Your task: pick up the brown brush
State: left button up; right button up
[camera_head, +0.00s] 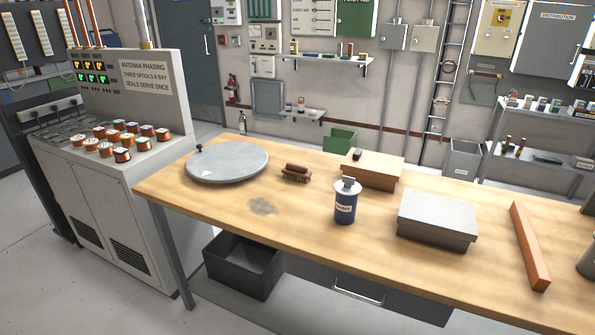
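The brown brush (296,174) lies on the wooden workbench (300,228). It has a reddish-brown back and darker bristles. It sits just right of a round grey disc (227,162) and left of a wooden box (373,170). Nothing covers it. Neither of my grippers shows in the head view.
A blue labelled can (345,203) stands in front of the wooden box. A grey box (437,221) and an orange-brown bar (529,246) lie to the right. A dark open bin (243,267) is below the bench. The bench's front middle is clear except for a stain.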

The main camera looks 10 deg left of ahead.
aim_at(292, 171)
jog(key=j+z, duration=0.15)
jog(key=z, duration=0.3)
jog(key=i+j+z, duration=0.1)
jog(key=z, duration=0.4)
jog(key=j+z, duration=0.2)
jog(key=z, duration=0.25)
jog(key=j+z, duration=0.2)
jog(key=k+j+z, duration=0.2)
jog(key=j, duration=0.2)
jog(key=j+z, duration=0.2)
jog(key=k+j+z, duration=0.1)
jog(key=j, duration=0.2)
jog(key=k+j, duration=0.2)
jog(key=j, duration=0.15)
jog(key=k+j+z, duration=0.15)
jog(key=j, duration=0.15)
